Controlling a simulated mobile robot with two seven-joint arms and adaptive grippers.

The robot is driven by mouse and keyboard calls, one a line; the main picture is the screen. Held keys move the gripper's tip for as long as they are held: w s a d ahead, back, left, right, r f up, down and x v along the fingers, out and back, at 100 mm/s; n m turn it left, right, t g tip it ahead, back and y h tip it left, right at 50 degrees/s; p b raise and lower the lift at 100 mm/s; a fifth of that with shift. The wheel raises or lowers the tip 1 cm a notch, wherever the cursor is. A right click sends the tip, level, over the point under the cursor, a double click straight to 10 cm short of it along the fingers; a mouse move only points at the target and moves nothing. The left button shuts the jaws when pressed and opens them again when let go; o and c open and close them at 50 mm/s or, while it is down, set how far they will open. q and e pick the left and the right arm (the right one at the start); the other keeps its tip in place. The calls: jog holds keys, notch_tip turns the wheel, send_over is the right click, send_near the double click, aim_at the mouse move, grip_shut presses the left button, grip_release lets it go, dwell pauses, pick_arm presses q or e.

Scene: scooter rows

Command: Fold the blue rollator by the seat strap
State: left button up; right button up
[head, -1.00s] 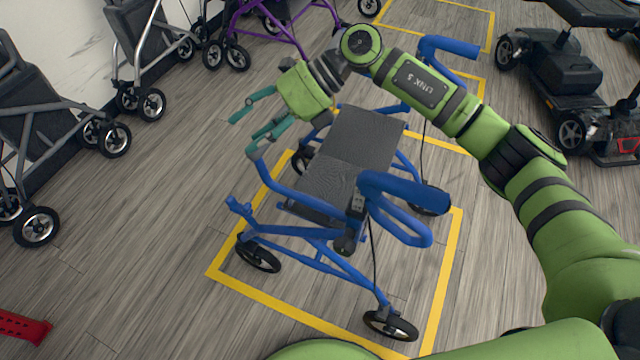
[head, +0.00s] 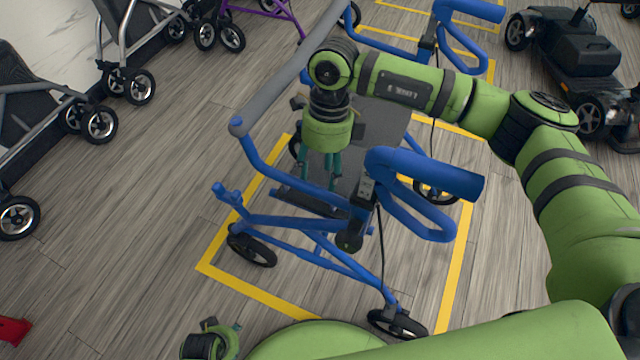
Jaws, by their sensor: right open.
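The blue rollator (head: 330,262) stands open and upright inside a yellow floor outline. Its dark grey seat (head: 385,115) lies flat between the blue side frames. A grey bar (head: 285,80) runs along its left side. My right gripper (head: 330,184) is over the front part of the seat, pointing down, its teal fingers apart and empty. Whether the fingertips touch the seat I cannot tell. The gripper and wrist hide part of the seat, and I cannot make out the strap clearly. A part of my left gripper (head: 222,340) shows at the bottom edge, its fingers mostly hidden.
A dark mobility scooter (head: 575,60) stands at the upper right. A red object (head: 12,330) lies at the lower left. The floor left of the blue rollator is clear.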

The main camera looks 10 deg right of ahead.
aim_at(320, 190)
pick_arm(q)
jog(key=shift+r, duration=0.15)
pick_arm(e)
jog(key=shift+s+a+f, duration=0.1)
jog(key=shift+s+f, duration=0.05)
jog(key=shift+f, duration=0.95)
jog(key=shift+s+a+f, duration=0.1)
jog(key=shift+s+f, duration=0.05)
jog(key=shift+f, duration=0.9)
